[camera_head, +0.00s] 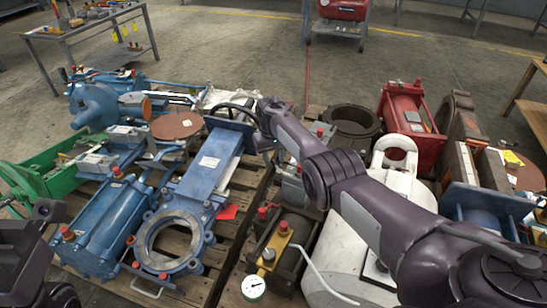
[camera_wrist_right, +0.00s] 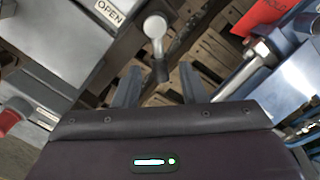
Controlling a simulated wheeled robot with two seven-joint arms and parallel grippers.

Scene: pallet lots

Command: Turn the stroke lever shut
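In the right wrist view, the stroke lever shows as a pale round hub (camera_wrist_right: 155,27) with a short arm ending in a dark grip (camera_wrist_right: 161,70). It stands beside a grey housing (camera_wrist_right: 60,45) with an "OPEN" label (camera_wrist_right: 109,12). My right gripper (camera_wrist_right: 160,84) is open, its two fingers apart on either side of the dark grip; I cannot tell whether they touch it. In the head view my right gripper (camera_head: 266,150) is over the gap between the pallets, and the lever is hidden there. My left arm's dark end (camera_head: 35,230) is at the lower left; its fingers are not clear.
A large blue gate valve (camera_head: 205,180) lies left of my right gripper, with a red tag (camera_head: 228,212) near it. A yellow-topped unit with a gauge (camera_head: 253,287) is in front. White (camera_head: 385,215) and red (camera_head: 408,110) machinery crowds the right. Open floor lies behind.

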